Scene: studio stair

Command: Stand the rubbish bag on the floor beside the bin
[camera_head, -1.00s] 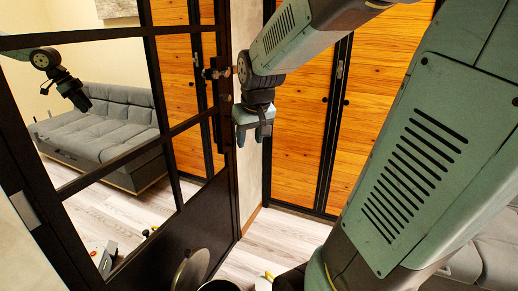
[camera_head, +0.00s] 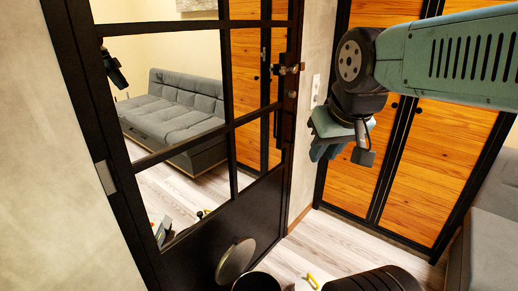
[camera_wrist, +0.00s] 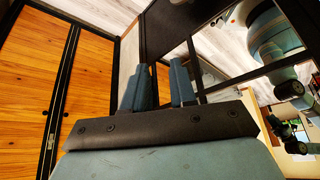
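My gripper (camera_head: 326,152) hangs in the air before the orange wooden doors, fingers downward. It also shows in the wrist view (camera_wrist: 161,75), where a gap separates its two fingers and nothing is between them. A round dark container (camera_head: 257,283), apparently the bin, is cut off at the bottom edge of the head view, with a round lid (camera_head: 235,262) tilted up beside it. Right of it is a small white and yellow thing (camera_head: 310,283), possibly the rubbish bag; I cannot tell. My gripper is well above both. The wrist view shows neither.
Wooden doors (camera_head: 440,160) close the back. Pale floor (camera_head: 345,245) lies clear before them. A black ribbed shape (camera_head: 375,280) is cut off at the bottom.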

